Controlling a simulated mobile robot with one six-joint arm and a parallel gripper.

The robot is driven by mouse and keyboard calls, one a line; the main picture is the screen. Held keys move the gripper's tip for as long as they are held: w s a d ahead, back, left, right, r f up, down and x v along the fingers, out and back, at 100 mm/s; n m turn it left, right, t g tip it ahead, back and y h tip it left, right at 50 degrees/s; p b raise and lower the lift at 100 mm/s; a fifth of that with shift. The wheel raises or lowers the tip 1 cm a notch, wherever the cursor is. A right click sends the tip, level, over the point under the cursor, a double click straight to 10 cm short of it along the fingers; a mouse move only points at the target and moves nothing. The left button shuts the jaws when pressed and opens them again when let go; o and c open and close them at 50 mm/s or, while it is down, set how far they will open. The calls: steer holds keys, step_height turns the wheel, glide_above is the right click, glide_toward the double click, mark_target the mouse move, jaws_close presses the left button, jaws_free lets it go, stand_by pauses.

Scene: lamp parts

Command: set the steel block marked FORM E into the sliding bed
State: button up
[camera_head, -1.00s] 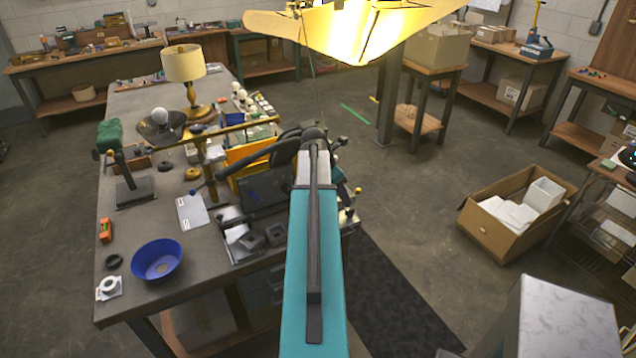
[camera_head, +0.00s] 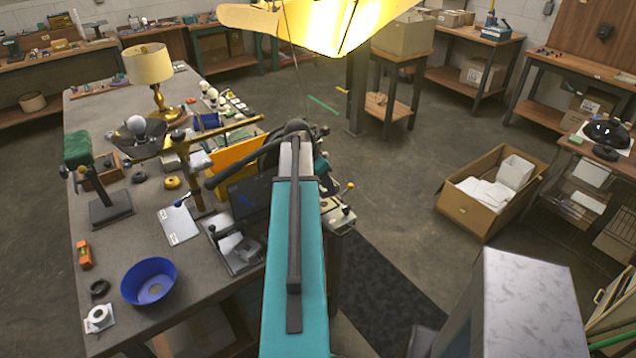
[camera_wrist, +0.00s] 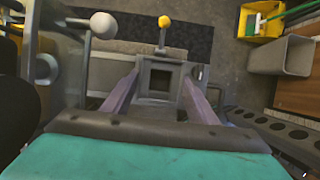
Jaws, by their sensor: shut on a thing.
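In the wrist view my gripper (camera_wrist: 159,98) is shut on a grey steel block (camera_wrist: 160,66) with a square opening in it. The two fingers lie along its left and right sides. No marking on the block is readable, so I cannot tell if it is FORM E. Behind the block is a lever with a yellow knob (camera_wrist: 165,21). In the head view a metal fixture (camera_head: 340,216) with a yellow knob stands at the bench's right edge, partly behind my arm. I cannot make out the sliding bed for certain. My gripper is hidden in the head view.
Grey metal blocks (camera_head: 236,248) sit on the bench left of my arm. A blue bowl (camera_head: 148,281), a brass lamp (camera_head: 160,90) and a black stand (camera_head: 110,208) share the bench. A cardboard box (camera_head: 470,207) stands on open floor at right.

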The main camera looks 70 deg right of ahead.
steer(key=shift+w+f, duration=0.15)
steer(key=shift+w, duration=0.05)
steer(key=shift+f+b, duration=1.9)
steer(key=shift+f, duration=0.45)
steer(key=shift+a+f, duration=0.1)
steer(key=shift+f, duration=0.5)
stand_by(0.8)
steer(key=shift+r+p, duration=0.25)
steer(key=shift+p, duration=0.3)
steer(key=shift+f, duration=0.2)
stand_by(0.8)
steer(key=shift+r+p, duration=0.2)
steer(key=shift+p, duration=0.15)
stand_by(0.5)
steer(key=shift+f, duration=0.2)
stand_by(0.5)
steer(key=shift+r+p, duration=0.2)
steer(key=shift+p, duration=0.1)
stand_by(0.6)
